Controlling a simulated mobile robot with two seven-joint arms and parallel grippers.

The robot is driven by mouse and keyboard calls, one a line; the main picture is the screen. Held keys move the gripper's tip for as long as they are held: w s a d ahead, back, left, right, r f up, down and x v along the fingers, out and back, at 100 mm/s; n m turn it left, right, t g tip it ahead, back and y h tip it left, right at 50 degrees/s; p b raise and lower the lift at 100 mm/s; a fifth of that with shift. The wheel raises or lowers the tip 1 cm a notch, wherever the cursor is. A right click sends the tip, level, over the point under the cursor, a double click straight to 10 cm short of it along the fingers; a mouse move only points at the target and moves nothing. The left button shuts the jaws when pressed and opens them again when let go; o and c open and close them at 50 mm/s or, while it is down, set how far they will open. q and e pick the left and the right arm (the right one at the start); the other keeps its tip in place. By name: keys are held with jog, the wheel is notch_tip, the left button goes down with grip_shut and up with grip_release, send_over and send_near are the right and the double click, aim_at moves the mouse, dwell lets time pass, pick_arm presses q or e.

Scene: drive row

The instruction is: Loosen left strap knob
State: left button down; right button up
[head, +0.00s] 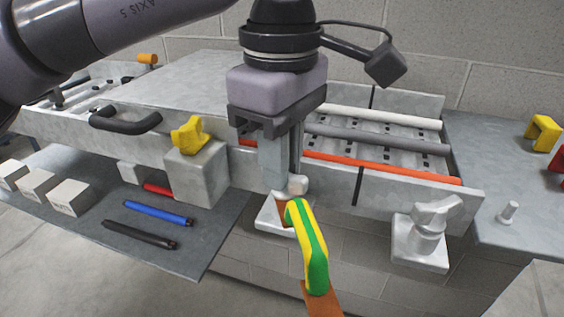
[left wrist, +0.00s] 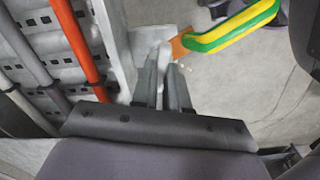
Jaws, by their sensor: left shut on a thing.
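My left gripper (head: 284,186) reaches down from above at the front of the grey metal bench. In the left wrist view its fingers (left wrist: 166,68) are closed together on the left strap knob (head: 297,185), a pale knob mostly hidden by them. The knob sits on a light square mount (head: 268,215) on the bench's front face. A green-and-yellow strap (head: 310,245) with copper-coloured ends arches from beside this mount toward the viewer; it also shows in the left wrist view (left wrist: 230,28). A second grey knob (head: 432,217) stands to the right on its own mount.
Orange, grey and white bars lie across the bench behind the gripper; the orange bar (head: 385,165) is nearest. A yellow knob (head: 188,135) on a grey block is at left. A lower shelf (head: 95,190) holds pale blocks and blue, black and red rods. A side table (head: 500,165) is at right.

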pick_arm(q)
jog(key=n+b, duration=0.1)
jog(key=n, duration=0.5)
jog(key=shift+s+b, duration=0.1)
jog(key=shift+b, duration=0.2)
jog(key=n+b, duration=0.1)
jog(key=n, duration=0.5)
jog(key=shift+s+r+n, duration=0.1)
jog(key=shift+n, duration=0.3)
jog(key=c, duration=1.1)
grip_release()
jog(key=shift+c, duration=0.2)
notch_tip(320, 180, up, 7)
jog(key=shift+r, duration=0.1)
